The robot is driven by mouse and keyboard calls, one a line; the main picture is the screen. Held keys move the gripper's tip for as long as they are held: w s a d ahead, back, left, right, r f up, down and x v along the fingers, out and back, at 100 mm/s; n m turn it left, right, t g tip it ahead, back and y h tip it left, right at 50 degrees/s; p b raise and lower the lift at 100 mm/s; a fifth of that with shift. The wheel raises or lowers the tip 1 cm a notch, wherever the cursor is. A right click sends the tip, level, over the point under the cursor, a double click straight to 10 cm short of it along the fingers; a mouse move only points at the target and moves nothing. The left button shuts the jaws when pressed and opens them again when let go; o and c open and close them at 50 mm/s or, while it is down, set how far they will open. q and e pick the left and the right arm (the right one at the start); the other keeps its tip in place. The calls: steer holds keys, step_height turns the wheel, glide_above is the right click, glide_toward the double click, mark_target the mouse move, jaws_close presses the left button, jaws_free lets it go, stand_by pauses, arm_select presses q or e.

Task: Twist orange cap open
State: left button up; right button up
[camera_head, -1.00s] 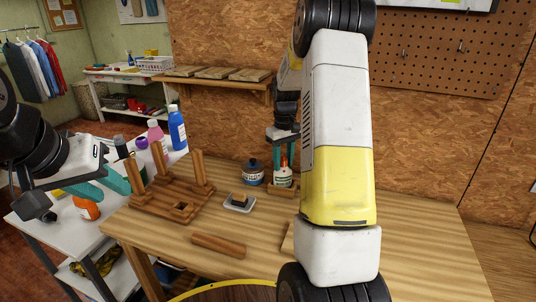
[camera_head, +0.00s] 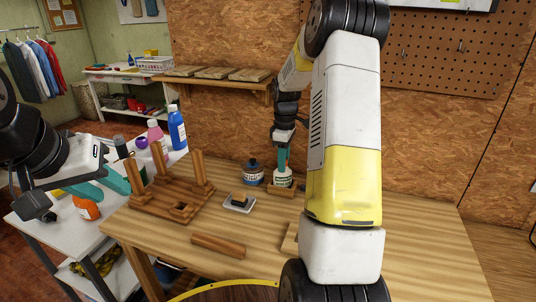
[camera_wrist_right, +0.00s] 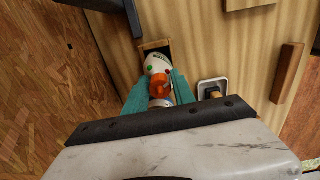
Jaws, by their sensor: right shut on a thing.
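A white glue-like bottle (camera_head: 283,179) stands upright in a small wooden holder (camera_head: 282,191) at the back of the wooden table. In the right wrist view its orange cap (camera_wrist_right: 160,88) sits between the teal fingers. My right gripper (camera_head: 283,160) is above the bottle and shut on the cap; the fingers hide the cap in the head view. The bottle's white top with green spots (camera_wrist_right: 156,64) also shows in the wrist view. My left gripper (camera_head: 100,187) is open and empty at the left, over the white side table.
A dark-lidded jar (camera_head: 253,173) stands just left of the bottle. A wooden peg rack (camera_head: 170,200), a small white dish (camera_head: 240,203) and a loose wooden bar (camera_head: 218,245) lie on the table (camera_head: 150,232). An orange bottle (camera_head: 87,210) is near my left gripper.

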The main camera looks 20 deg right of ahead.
steer(key=shift+s+f+n, duration=0.1)
steer(key=shift+f+n, duration=0.05)
steer(key=shift+n, duration=1.05)
steer(key=shift+c, duration=0.3)
steer(key=shift+n, duration=0.5)
steer(key=n, duration=0.4)
steer(key=shift+c, duration=0.2)
steer(key=shift+n, duration=0.5)
steer(key=shift+o, duration=0.5)
steer(key=n, duration=0.4)
steer(key=shift+n, duration=0.4)
